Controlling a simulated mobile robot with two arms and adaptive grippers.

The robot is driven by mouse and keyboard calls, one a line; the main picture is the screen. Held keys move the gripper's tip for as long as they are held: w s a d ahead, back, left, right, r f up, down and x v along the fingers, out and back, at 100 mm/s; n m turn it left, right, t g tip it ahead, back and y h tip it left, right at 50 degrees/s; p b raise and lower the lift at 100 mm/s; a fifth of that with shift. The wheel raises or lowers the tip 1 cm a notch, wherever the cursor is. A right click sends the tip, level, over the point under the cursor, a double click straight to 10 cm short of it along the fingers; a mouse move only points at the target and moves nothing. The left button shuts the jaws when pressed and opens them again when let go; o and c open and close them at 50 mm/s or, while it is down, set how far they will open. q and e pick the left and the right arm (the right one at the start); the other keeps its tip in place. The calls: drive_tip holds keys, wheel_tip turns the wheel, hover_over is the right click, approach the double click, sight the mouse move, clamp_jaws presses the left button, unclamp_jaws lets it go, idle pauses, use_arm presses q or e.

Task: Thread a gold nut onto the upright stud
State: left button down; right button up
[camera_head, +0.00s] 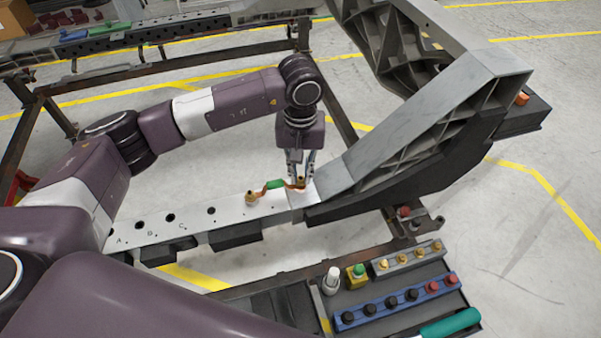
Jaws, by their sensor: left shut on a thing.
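My left gripper (301,178) points straight down over the right end of the pale metal rail (190,224). It is shut on a small gold piece, seemingly a gold nut (301,183), at the right end of a copper strap with a green sleeve (275,184). The fingers partly hide this piece, and the upright stud there cannot be made out. Whether the nut touches the stud or sits on it cannot be told. A gold fitting (250,197) stands at the strap's left end. My right gripper is not in view.
A grey holder (408,259) with several gold nuts stands in the tray at lower right. Beside it are a blue rack (397,303) with black and red knobs, a yellow block with a green top (357,275), and a white cylinder (331,280). A large angled casting (420,120) rises close right of the gripper.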

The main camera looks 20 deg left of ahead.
use_arm(q)
drive_tip(key=n, duration=0.2)
drive_tip(key=shift+s+f+n, duration=0.1)
drive_tip(key=shift+f+n, duration=0.15)
drive_tip(key=shift+n, duration=0.15)
drive_tip(key=n+b, duration=0.1)
drive_tip(key=n, duration=0.4)
drive_tip(key=shift+s, duration=0.1)
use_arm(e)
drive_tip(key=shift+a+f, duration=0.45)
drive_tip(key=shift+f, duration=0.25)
